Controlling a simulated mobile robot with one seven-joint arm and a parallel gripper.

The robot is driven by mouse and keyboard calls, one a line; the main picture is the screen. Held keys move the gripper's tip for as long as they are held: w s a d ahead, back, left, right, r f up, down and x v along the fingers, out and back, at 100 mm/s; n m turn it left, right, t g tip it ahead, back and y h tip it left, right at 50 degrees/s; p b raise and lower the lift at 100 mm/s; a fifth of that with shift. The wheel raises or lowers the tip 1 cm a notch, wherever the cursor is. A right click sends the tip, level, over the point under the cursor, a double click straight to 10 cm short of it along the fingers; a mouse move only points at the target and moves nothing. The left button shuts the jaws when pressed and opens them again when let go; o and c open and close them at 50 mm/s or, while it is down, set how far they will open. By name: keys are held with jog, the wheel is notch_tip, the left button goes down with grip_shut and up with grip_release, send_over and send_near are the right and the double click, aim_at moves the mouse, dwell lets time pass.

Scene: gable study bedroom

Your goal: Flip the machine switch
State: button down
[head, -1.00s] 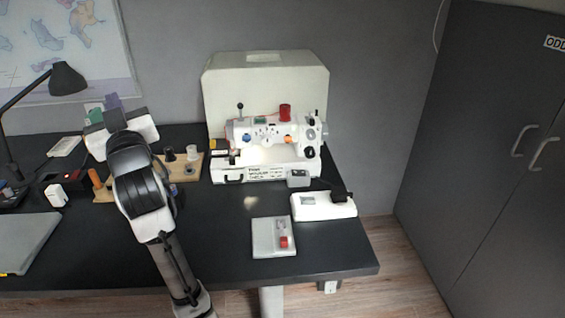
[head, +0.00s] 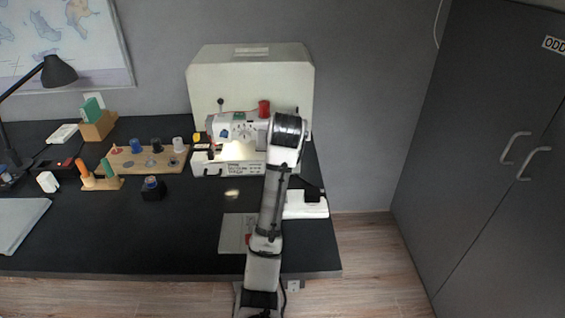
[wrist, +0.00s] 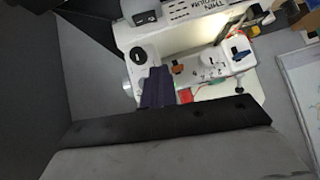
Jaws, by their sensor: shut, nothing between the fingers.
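The white sewing machine (head: 240,130) stands at the back of the desk, with a red spool (head: 264,107) on top and a lit needle area at its left. My arm covers its right end in the head view, and my gripper is hidden there. In the wrist view the machine (wrist: 205,38) appears rotated, with an orange knob (wrist: 177,69) and a black knob (wrist: 242,55) showing. The dark purple fingers of my gripper (wrist: 157,74) are shut and empty, over the machine's front; contact cannot be told. I cannot tell which part is the switch.
A pale cover (head: 250,62) stands behind the machine. A white pedal-like box (head: 306,205) and a flat grey box (head: 233,232), partly behind my arm, lie in front. A wooden spool rack (head: 122,158) stands left.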

jog(key=shift+d+f, duration=0.2)
jog(key=shift+d, duration=0.1)
jog(key=p+x, duration=0.1)
jog(key=x, duration=0.3)
jog(key=s+f+p+x, duration=0.1)
jog(key=x, duration=0.3)
jog(key=f+x, duration=0.1)
jog(key=x, duration=0.3)
jog(key=shift+s+a+p, duration=0.1)
jog(key=shift+s+p, duration=0.3)
jog(key=shift+s, duration=0.05)
jog(key=shift+f, duration=0.45)
